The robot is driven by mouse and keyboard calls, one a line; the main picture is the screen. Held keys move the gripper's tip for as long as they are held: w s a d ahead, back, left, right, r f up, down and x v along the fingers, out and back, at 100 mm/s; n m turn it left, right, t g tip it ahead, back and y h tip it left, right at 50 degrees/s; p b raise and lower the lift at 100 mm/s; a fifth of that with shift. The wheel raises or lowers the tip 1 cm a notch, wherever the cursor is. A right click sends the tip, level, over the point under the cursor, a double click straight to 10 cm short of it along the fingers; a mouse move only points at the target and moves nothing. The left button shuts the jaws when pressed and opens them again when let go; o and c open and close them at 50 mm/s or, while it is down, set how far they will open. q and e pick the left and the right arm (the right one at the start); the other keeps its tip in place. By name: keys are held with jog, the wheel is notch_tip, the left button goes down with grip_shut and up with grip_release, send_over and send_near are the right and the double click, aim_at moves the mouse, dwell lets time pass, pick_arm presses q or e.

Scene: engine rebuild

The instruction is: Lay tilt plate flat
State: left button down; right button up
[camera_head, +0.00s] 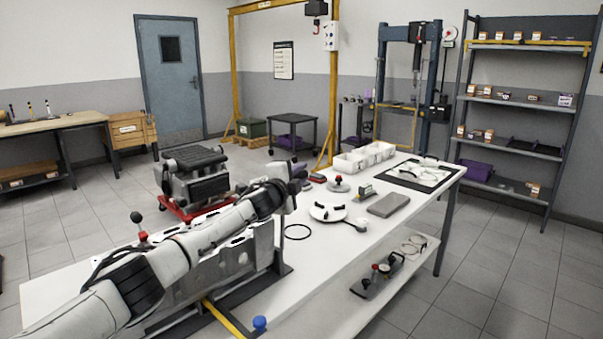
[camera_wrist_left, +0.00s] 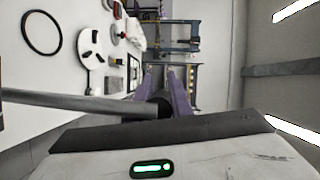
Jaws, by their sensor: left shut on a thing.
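The engine block (camera_head: 208,272) sits on a dark stand (camera_head: 282,264) on the white table, mostly behind my left arm. I cannot clearly tell the tilt plate apart from the stand; much of it is hidden by the block and arm. My left gripper (camera_head: 298,176) is beyond the block's far end, above the table. In the left wrist view, a grey bar (camera_wrist_left: 75,103) comes in from the left and ends in a dark grip at the purple fingers (camera_wrist_left: 178,95). My left gripper is shut on that end. My right gripper is not in view.
A black ring (camera_head: 297,232), a white disc with black handles (camera_head: 327,212) and a grey slab (camera_head: 388,205) lie beyond the block. White bins (camera_head: 364,157) stand at the back. A blue knob (camera_head: 259,322) and a yellow strip (camera_head: 224,316) are at the near edge.

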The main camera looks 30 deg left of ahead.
pick_arm(q)
jog(key=shift+a+f, duration=0.45)
jog(key=shift+f, duration=0.35)
jog(key=c, duration=1.6)
grip_release()
jog(key=shift+r, duration=0.1)
jog(key=shift+d+r, duration=0.15)
jog(key=s, duration=0.6)
jog(key=s+d, duration=0.1)
jog(key=s, duration=0.3)
jog(key=shift+d+r, duration=0.1)
jog(key=shift+r, duration=0.3)
